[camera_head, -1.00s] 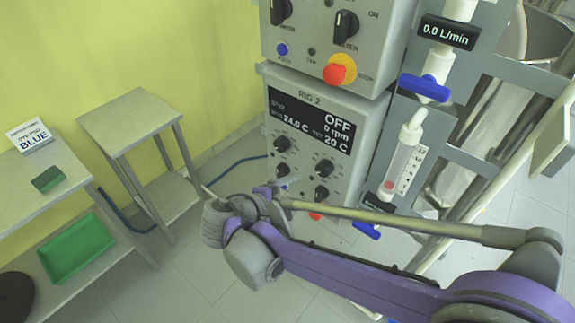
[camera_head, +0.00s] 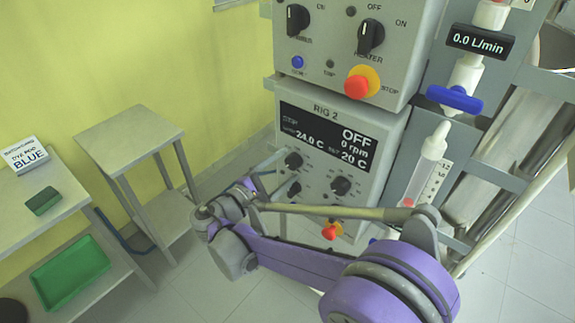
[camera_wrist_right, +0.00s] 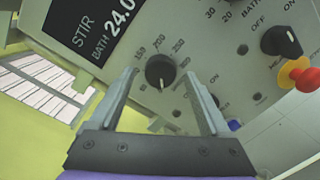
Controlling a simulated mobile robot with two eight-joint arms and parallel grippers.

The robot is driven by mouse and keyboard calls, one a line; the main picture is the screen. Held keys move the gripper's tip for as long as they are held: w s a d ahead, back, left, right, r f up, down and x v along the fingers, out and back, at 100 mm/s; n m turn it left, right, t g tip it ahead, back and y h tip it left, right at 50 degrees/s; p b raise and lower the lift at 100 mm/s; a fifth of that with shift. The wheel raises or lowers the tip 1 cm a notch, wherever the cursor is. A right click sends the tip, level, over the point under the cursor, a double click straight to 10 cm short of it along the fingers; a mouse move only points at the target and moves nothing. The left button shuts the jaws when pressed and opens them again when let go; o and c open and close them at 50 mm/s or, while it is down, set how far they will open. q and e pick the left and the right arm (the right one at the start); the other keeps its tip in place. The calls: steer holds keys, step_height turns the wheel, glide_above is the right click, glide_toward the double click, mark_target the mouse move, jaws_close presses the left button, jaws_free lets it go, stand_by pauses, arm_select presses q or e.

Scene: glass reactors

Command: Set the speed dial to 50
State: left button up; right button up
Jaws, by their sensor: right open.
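The speed dial (camera_wrist_right: 160,70) is a round black knob on the grey RIG 2 panel (camera_head: 318,182), with numbers such as 150, 200 and 250 around it. It also shows at the panel's upper left in the head view (camera_head: 293,160). My right gripper (camera_wrist_right: 161,76) is open, with one finger on each side of the dial in the right wrist view. I cannot tell whether the fingers touch it; the exact dial setting is unclear. The display (camera_head: 327,135) reads OFF, 0 rpm and 20 C. My left gripper is not in view.
A bath dial (camera_head: 341,186) sits right of the speed dial, and a smaller switch (camera_head: 294,188) below it. A red stop button (camera_head: 331,230) is low on the panel. A heater box (camera_head: 335,40) is above. A bare side table (camera_head: 128,138) stands left.

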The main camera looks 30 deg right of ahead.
steer(key=shift+w+d, duration=0.2)
steer(key=shift+d, duration=0.4)
jaws_close()
